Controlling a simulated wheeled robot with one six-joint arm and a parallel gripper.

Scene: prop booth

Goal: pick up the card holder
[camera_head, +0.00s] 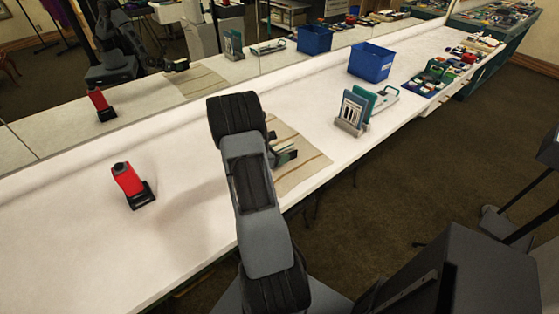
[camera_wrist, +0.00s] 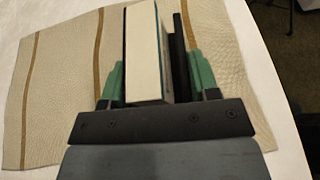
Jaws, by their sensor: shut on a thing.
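My gripper (camera_wrist: 156,62) has green fingers and is shut on what looks like the card holder (camera_wrist: 143,55), a cream block with dark edges and a black plate along its right side. The block stands between the two fingers and its near face points at the wrist camera. In the head view my gripper (camera_head: 284,156) is over the striped mat (camera_head: 303,172), mostly behind my own arm, so the held thing hardly shows there. Whether it touches the mat is unclear.
A stand with upright panels (camera_head: 353,108) is on the white counter (camera_head: 200,215) right of the mat. A blue bin (camera_head: 371,62) and several small items (camera_head: 440,75) lie farther back. A red thing on a black base (camera_head: 129,181) stands left. A mirror runs behind.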

